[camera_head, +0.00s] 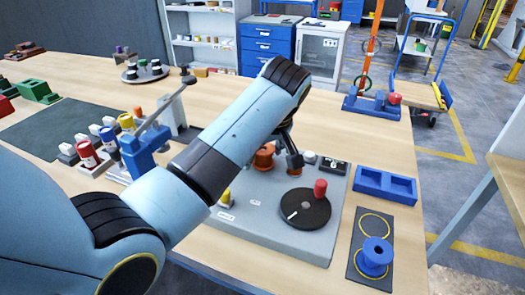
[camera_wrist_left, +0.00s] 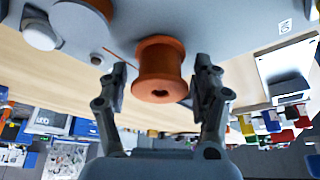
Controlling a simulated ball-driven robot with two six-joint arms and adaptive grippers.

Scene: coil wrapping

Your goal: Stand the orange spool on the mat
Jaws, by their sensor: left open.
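An orange spool (camera_head: 264,158) stands on the grey base board, partly hidden by my left arm. In the left wrist view the orange spool (camera_wrist_left: 161,70) shows between the two fingertips, with a gap on each side. My left gripper (camera_wrist_left: 160,68) is open around it and does not grip it. In the head view the left gripper (camera_head: 281,156) is mostly hidden behind its own arm. The dark mat (camera_head: 404,226) lies at the right front with two yellow rings. A blue spool (camera_head: 376,252) stands on the near ring; the far ring is empty. My right gripper is out of view.
The grey base board (camera_head: 262,228) carries a black disc (camera_head: 305,210) with a red knob (camera_head: 320,188). A blue two-pocket tray (camera_head: 385,187) sits behind the mat. A blue stand (camera_head: 140,155) and several small coloured containers are at left.

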